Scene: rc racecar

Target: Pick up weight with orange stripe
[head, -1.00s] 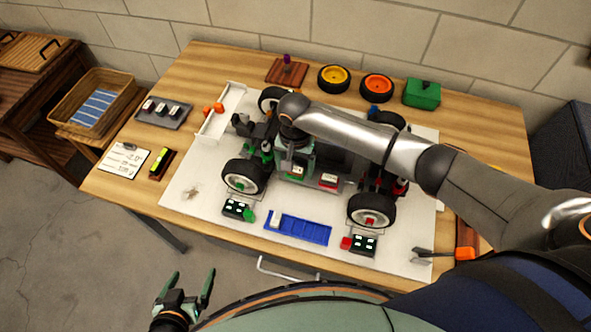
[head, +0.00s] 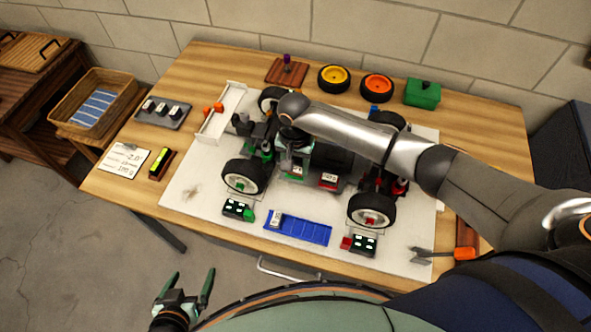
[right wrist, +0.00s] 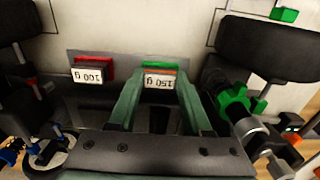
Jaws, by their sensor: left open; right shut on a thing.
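The weight with the orange stripe (right wrist: 160,79) shows in the right wrist view, with a white label reading "150 g" upside down. It stands at a green-framed spot on the racecar (head: 330,160). My right gripper (right wrist: 157,90) is shut on this weight, with one finger on each side of it. In the head view my right arm reaches in over the car and partly hides it. A red-framed weight (right wrist: 92,73) labelled "100 g" sits to the left. My left gripper (head: 190,280) is open and empty, low in front of the table.
The car's wheels (head: 246,176) and dampers stand close around my right gripper. Spare wheels (head: 377,88) and a green box (head: 422,93) stand behind.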

